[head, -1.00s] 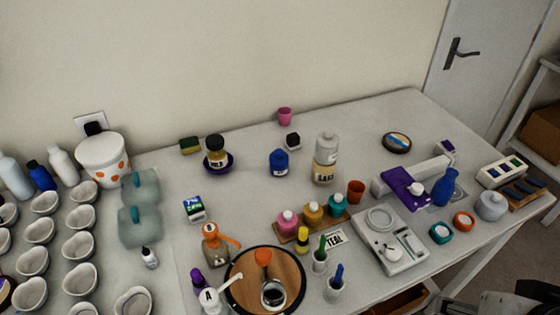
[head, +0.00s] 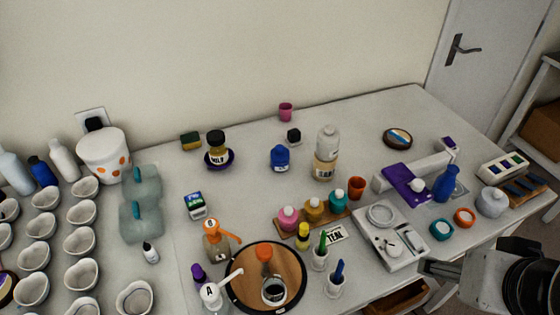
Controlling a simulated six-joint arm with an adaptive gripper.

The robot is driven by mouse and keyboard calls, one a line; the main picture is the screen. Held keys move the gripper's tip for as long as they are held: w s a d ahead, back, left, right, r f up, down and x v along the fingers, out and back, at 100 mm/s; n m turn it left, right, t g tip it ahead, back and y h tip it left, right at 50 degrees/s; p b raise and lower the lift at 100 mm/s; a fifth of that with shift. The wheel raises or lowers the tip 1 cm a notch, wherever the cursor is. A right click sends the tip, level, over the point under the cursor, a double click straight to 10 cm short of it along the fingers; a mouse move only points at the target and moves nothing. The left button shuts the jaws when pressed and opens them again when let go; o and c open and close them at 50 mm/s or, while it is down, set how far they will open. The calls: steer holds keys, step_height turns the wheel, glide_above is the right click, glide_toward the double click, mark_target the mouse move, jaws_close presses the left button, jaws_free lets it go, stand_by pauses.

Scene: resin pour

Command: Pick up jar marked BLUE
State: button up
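A small blue jar (head: 280,160) with a blue lid stands upright near the back middle of the table. It has a small mark on its front, too small to read. My gripper (head: 428,268) enters at the lower right, beyond the table's front edge, far from the blue jar. It is seen from the side, and I cannot tell whether its fingers are open. Nothing shows held in it.
A tall pale bottle (head: 326,155) stands right of the blue jar, and a black-capped jar on a purple dish (head: 218,160) stands left.

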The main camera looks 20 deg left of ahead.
steer(key=w+a+r+n+t+y, duration=0.1)
steer(key=w+a+n+y, duration=0.15)
steer(key=w+a, duration=0.9)
steer(key=t+y, duration=0.1)
steer(key=t, duration=0.2)
glide_above(278, 158)
steer(key=s+d, duration=0.4)
steer(key=d, duration=0.4)
step_height(278, 158, down, 8)
steer(key=a+f, duration=0.2)
steer(key=a+f+t+h, duration=0.1)
steer(key=a+f, duration=0.1)
steer(key=f, duration=0.1)
steer(key=a+f+m+t, duration=0.1)
steer(key=a+f, duration=0.1)
steer(key=f, duration=0.1)
steer(key=shift+s+a+h, duration=0.1)
steer(key=shift+a+h, duration=0.05)
steer(key=shift+h, duration=0.2)
steer(key=shift+s+a+f+t, duration=0.1)
steer(key=shift+a+f+t, duration=0.15)
steer(key=shift+t, duration=0.25)
steer(key=shift+x, duration=1.35)
steer(key=shift+f, duration=0.1)
steer(key=shift+f+x, duration=0.1)
steer(key=shift+x, duration=1.15)
steer(key=shift+f+x, duration=0.15)
steer(key=shift+x, duration=1.15)
